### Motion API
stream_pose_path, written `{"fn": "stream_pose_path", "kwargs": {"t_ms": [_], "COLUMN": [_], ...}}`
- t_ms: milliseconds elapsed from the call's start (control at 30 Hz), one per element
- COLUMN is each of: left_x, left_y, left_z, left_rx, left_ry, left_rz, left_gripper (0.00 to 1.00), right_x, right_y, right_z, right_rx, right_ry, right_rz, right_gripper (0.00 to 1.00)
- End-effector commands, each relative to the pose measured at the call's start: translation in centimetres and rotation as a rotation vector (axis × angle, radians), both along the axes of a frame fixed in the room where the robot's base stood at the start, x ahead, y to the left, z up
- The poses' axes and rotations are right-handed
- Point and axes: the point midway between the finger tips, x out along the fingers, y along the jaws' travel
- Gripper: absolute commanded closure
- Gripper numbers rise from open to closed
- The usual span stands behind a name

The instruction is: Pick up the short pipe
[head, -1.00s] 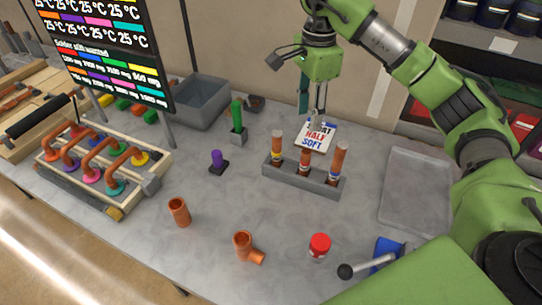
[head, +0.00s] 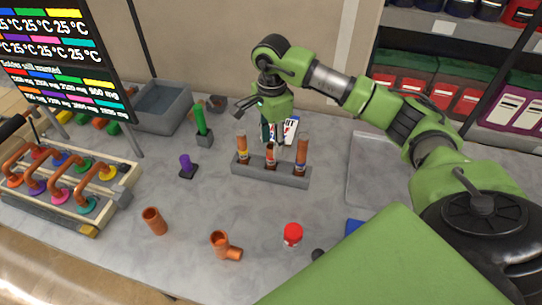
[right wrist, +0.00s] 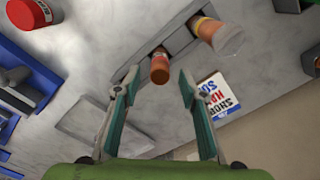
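A grey rack (head: 292,180) holds three copper pipes upright. The middle one, the short pipe (head: 270,157), stands lower than the left pipe (head: 242,150) and the right pipe (head: 301,154). My right gripper (head: 279,140) is over the rack, close above the short pipe. In the right wrist view, my right gripper (right wrist: 155,78) has its fingers spread with nothing between the pads. A copper pipe end (right wrist: 160,66) lies ahead between the fingertips, apart from both; I cannot tell which pipe it is. My left gripper is not in view.
A red-lidded jar (head: 292,235) is near the front right. A paper sign (head: 291,127) lies behind the rack. A flat tray (head: 365,177) is to the right.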

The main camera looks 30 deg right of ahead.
Motion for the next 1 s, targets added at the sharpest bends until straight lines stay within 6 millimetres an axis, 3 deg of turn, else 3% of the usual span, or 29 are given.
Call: {"fn": "stream_pose_path", "kwargs": {"t_ms": [33, 200, 433, 467, 600, 1000], "left_x": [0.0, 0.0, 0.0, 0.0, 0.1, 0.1], "left_y": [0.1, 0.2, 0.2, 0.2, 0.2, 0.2], "left_z": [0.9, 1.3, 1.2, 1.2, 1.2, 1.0], "left_rx": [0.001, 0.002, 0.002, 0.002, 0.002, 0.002], "left_ry": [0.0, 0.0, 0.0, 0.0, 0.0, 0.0], "left_rz": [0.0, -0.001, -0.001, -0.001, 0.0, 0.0], "left_gripper": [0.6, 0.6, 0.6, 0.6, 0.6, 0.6], "right_x": [-0.1, -0.1, 0.0, 0.0, 0.0, 0.0], "right_y": [0.1, 0.1, 0.1, 0.1, 0.0, 0.0], "right_z": [-0.3, -2.2, -2.5, -2.5, -2.5, -2.3], "right_rx": [0.001, 0.001, 0.001, 0.001, 0.001, 0.0], "right_ry": [0.004, 0.002, -0.001, -0.001, -0.001, -0.002], "right_rz": [0.0, 0.001, 0.001, 0.001, 0.001, 0.001], "right_gripper": [0.62, 0.62, 0.62, 0.64, 1.0, 1.0]}}
